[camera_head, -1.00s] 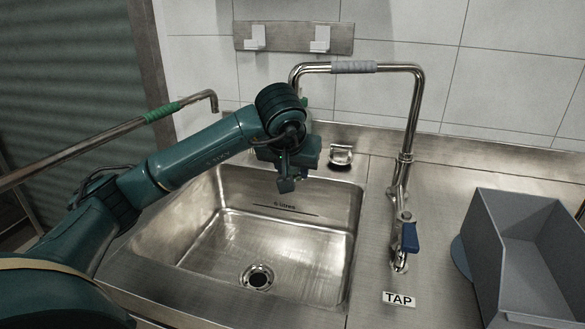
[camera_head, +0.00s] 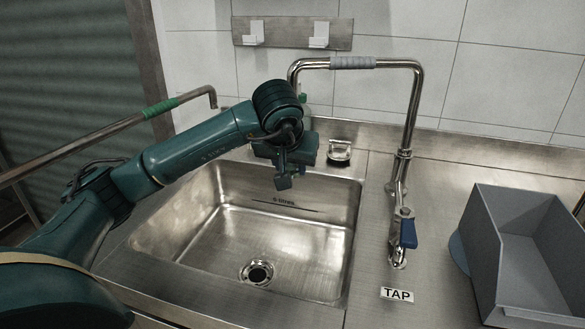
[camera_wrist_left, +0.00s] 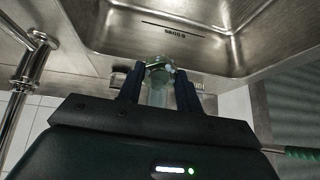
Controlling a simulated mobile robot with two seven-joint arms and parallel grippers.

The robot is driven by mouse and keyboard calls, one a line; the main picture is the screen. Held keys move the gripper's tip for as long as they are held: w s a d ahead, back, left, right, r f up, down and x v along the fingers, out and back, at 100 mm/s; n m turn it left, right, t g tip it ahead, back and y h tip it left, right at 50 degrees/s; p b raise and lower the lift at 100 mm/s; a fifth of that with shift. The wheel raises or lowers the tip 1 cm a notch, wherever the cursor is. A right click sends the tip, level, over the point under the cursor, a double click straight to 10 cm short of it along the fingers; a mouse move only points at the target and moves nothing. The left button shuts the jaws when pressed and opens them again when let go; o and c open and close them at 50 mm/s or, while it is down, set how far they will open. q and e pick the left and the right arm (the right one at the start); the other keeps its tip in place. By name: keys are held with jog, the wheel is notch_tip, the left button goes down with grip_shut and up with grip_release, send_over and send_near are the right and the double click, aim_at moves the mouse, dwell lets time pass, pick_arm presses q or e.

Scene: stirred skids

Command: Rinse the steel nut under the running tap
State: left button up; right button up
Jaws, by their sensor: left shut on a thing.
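My left gripper (camera_head: 284,182) is above the back of the steel sink (camera_head: 330,285), under the end of the tap (camera_head: 416,90), whose spout drops behind my wrist. In the left wrist view my left gripper (camera_wrist_left: 160,85) is shut on the steel nut (camera_wrist_left: 160,66), a small shiny greenish-grey piece between the dark fingertips. A pale, glassy streak lies between the fingers below the nut; I cannot tell for sure that it is water. The nut is hidden or too small to make out in the head view. The blue tap handle (camera_head: 408,234) is on the right. My right gripper is not in view.
A grey open bin (camera_head: 485,240) stands on the counter at the right. A TAP label (camera_head: 397,294) lies in front of the tap. A rail with green grip (camera_head: 160,108) is at the left. The sink's drain (camera_head: 257,272) is clear.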

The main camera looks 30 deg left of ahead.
pick_arm(q)
jog(key=shift+s, duration=0.2)
jog(key=shift+w, duration=0.15)
jog(key=shift+w+d, duration=0.15)
jog(key=shift+w, duration=0.3)
dwell(0.4)
jog(key=s+d+p, duration=0.1)
jog(key=s+d, duration=0.2)
jog(key=d, duration=0.5)
jog(key=shift+s+d, duration=0.2)
dwell(0.4)
dwell(0.9)
jog(key=s+d+r+p, duration=0.1)
jog(key=d+r+p, duration=0.2)
jog(key=r, duration=0.2)
jog(key=shift+s+d, duration=0.25)
jog(key=shift+d, duration=0.1)
